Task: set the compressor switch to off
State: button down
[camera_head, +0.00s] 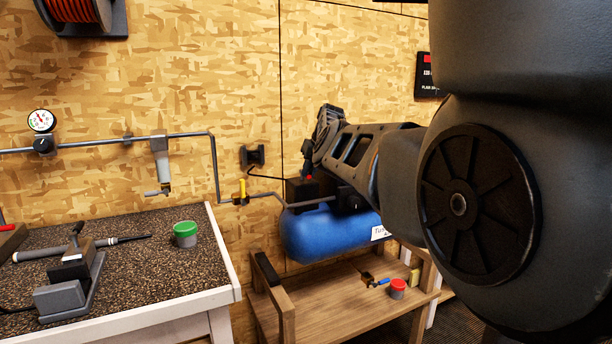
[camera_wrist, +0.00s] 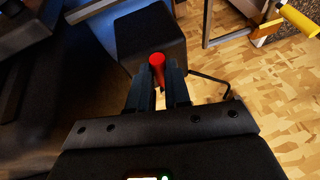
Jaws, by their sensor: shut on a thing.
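The compressor (camera_head: 325,234) is a blue tank against the wooden wall, with a black switch box (camera_head: 300,190) on top. The red-tipped switch lever (camera_head: 309,178) stands on the box, and its red knob also shows in the wrist view (camera_wrist: 157,62). My gripper (camera_head: 306,165) reaches down to the lever from above. In the wrist view my gripper (camera_wrist: 158,88) has its two dark fingers on either side of the red lever, shut on it. The black switch box (camera_wrist: 150,38) lies just beyond the fingertips. The lever's lower part is partly hidden.
A grey pipe (camera_head: 285,199) with a yellow-handled valve (camera_head: 242,190) runs to the compressor. A wooden bench (camera_head: 330,300) below holds a red-lidded jar (camera_head: 398,288). A workbench (camera_head: 130,270) with a clamp and a green-lidded jar (camera_head: 185,234) stands at left.

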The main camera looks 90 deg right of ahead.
jog(key=shift+s+d+n, duration=0.1)
jog(key=shift+s+n, duration=0.1)
jog(key=shift+n, duration=0.2)
jog(key=shift+b, duration=0.3)
jog(key=c, duration=1.1)
grip_release()
jog(key=shift+v, duration=3.9)
jog(key=shift+s+d, duration=0.1)
